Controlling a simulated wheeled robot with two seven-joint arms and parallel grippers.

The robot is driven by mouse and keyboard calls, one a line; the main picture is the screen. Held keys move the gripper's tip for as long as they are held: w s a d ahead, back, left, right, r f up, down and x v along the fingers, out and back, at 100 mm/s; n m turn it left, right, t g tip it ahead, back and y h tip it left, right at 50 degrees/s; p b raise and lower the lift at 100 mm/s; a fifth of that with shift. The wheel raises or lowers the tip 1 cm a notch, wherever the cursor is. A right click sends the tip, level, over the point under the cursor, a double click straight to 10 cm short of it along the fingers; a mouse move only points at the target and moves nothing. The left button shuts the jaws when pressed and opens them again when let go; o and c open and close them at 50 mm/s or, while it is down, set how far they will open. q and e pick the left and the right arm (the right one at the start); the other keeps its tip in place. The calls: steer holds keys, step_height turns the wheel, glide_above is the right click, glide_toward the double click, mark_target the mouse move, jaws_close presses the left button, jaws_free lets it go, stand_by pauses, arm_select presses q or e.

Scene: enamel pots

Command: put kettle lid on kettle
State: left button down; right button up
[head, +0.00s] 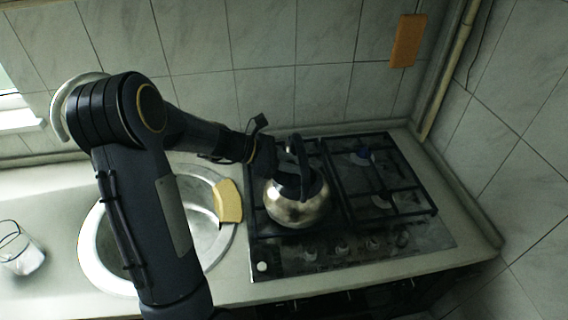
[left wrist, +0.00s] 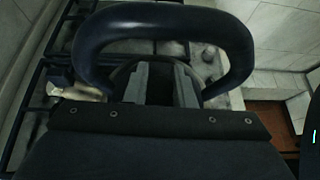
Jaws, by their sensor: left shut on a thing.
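The kettle (head: 298,210) is a round shiny metal pot with a dark arched handle, standing upright on the left part of the stove. Its handle fills the upper part of the left wrist view (left wrist: 165,14). My left gripper (head: 288,168) reaches in from the left at the kettle's top, beside the handle. In the left wrist view its two grey fingers (left wrist: 160,82) are under the handle's arch, shut on a dark piece that appears to be the kettle lid (left wrist: 159,91). Whether the lid touches the kettle's opening is hidden. My right gripper is not in view.
The black stove grate (head: 385,190) extends to the right of the kettle. A yellow sponge-like block (head: 228,202) is at the right rim of the round sink (head: 93,245). A glass (head: 22,255) stands on the counter at far left. The tiled wall is close behind.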

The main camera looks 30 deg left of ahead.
arm_select(q)
steer(key=shift+w+d+f, duration=0.1)
steer(key=shift+w+d, duration=0.6)
steer(key=shift+d, duration=0.2)
steer(key=shift+a+f+b, duration=0.1)
steer(key=shift+f+b, duration=0.3)
steer(key=shift+f, duration=0.05)
steer(key=c, duration=1.1)
jaws_free()
steer(key=shift+c, duration=0.2)
steer(key=shift+s, duration=0.1)
